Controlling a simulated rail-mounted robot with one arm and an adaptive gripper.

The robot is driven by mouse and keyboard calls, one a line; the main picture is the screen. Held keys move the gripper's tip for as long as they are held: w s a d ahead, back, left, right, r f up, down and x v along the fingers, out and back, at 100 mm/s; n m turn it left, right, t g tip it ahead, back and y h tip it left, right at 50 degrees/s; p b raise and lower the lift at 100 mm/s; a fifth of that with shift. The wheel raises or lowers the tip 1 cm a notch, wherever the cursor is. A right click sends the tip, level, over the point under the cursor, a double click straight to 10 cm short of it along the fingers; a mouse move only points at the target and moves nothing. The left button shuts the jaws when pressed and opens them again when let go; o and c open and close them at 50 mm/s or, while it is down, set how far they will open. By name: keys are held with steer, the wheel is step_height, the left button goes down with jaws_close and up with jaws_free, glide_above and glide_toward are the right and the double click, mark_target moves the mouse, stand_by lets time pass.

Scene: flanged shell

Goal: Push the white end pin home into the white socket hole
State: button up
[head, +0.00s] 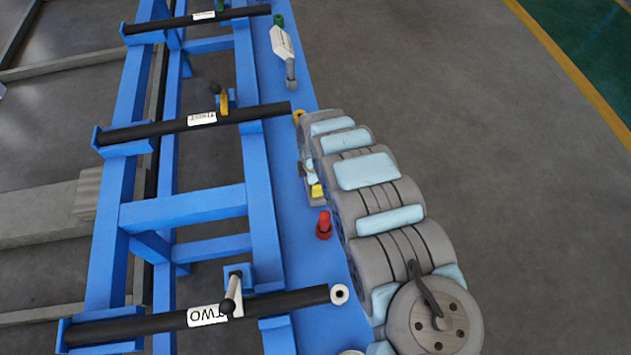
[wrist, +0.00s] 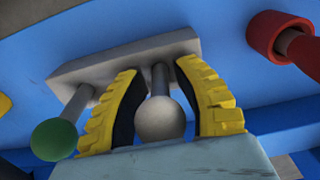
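A pale round knob (wrist: 160,118) on a short grey stem stands out from a grey plate (wrist: 125,65) in the wrist view; I take it for the white end pin. My gripper (wrist: 160,85) has its yellow-and-black fingers on either side of the knob and stem. The stem is clear of the fingers; whether they press the knob is unclear. In the head view my gripper (head: 316,190) is mostly hidden by my arm. A white ring with a dark hole (head: 340,294), seemingly the white socket, sits at the end of the bar labelled TWO.
A green ball (wrist: 54,139) on a stem stands left of my fingers. A red collar (wrist: 279,37) with a red rod is at the right; a red piece (head: 324,225) also shows in the head view. A yellow ring (head: 299,116) ends the middle black bar. Blue frame beams (head: 183,207) lie left.

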jaws_close()
